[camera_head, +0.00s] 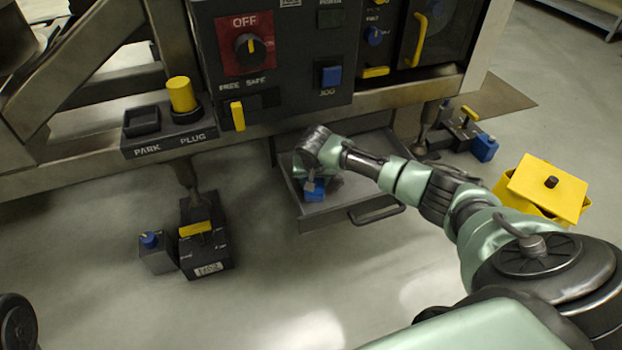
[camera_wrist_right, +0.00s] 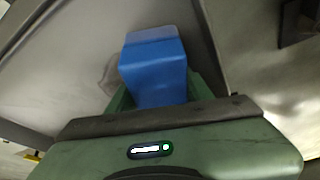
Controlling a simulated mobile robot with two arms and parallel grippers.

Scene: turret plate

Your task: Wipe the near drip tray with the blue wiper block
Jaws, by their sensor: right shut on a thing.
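The blue wiper block (camera_head: 315,190) is in the drip tray, low in front of the machine. My right gripper (camera_head: 312,182) is shut on the block, with its wrist bent down over the tray. In the right wrist view the blue wiper block (camera_wrist_right: 155,65) stands out between the fingers, over the grey tray floor (camera_wrist_right: 75,85). A dull grey smudge (camera_wrist_right: 109,75) shows beside the block. The near drip tray (camera_head: 330,213) is a grey open drawer with a handle. I cannot tell whether the block touches its floor. My left gripper is not in view.
The machine panel (camera_head: 285,110) with knobs and switches overhangs the back of the tray. A yellow lidded bin (camera_head: 540,192) stands on the floor at right. A dark pedal unit (camera_head: 205,245) is at left. The floor in front is clear.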

